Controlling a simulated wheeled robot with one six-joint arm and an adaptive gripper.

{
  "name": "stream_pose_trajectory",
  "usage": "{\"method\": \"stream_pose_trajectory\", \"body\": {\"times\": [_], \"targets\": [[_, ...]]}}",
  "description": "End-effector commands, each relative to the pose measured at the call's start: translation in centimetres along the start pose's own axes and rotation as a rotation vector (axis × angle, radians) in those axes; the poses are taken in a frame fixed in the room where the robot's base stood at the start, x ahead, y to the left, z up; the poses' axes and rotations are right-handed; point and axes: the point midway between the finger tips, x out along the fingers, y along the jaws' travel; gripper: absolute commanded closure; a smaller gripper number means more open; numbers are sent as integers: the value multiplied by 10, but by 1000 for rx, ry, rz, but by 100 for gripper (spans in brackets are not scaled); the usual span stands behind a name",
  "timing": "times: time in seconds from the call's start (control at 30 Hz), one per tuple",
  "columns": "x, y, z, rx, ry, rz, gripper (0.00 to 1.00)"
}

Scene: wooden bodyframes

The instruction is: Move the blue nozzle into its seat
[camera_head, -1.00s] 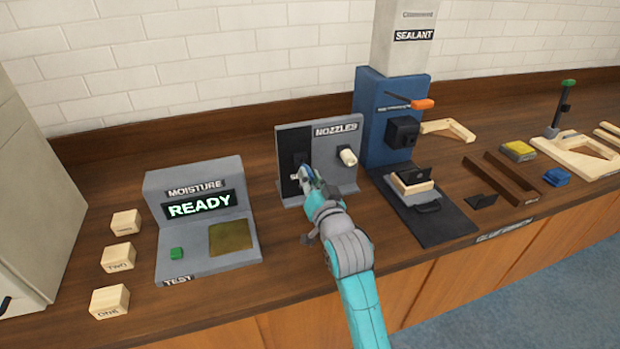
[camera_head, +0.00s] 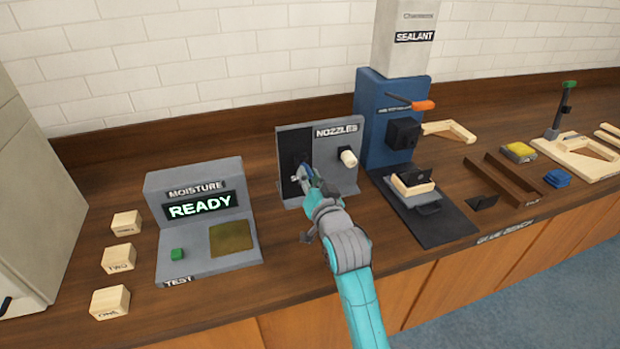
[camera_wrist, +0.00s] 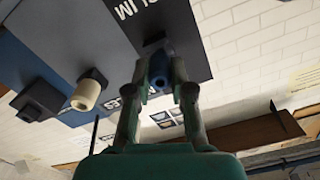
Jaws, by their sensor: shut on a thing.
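The blue nozzle (camera_wrist: 160,72) is between the two fingertips of my gripper (camera_wrist: 161,85) in the wrist view. My gripper (camera_head: 306,177) is shut on it in front of the dark left half of the NOZZLES panel (camera_head: 336,172). A black holder (camera_wrist: 153,46) on the panel lies right behind the nozzle; I cannot tell whether the nozzle is inside it or just in front. In the head view my gripper hides most of the nozzle. A cream nozzle (camera_head: 348,157) sits in the other black holder on the grey right half, also seen in the wrist view (camera_wrist: 86,94).
The blue SEALANT stand (camera_head: 373,118) with a black block (camera_head: 404,133) and an orange-tipped lever (camera_head: 423,105) is right of the panel. The MOISTURE unit (camera_head: 200,252) reads READY at left, beside three wooden blocks (camera_head: 118,257). Bare bench lies between unit and panel.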

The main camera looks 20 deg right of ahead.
Motion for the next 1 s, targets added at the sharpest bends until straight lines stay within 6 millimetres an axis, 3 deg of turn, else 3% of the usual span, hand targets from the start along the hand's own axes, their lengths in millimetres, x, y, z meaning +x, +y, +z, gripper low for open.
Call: {"method": "stream_pose_trajectory", "body": {"times": [0.77,0.8,0.87,0.9,1.0], "targets": [[17,0,-1,0,1,0,100],[16,0,0,0,0,0,70],[16,0,0,0,0,0,55],[16,0,0,0,0,0,48],[16,0,0,0,0,0,48]]}}
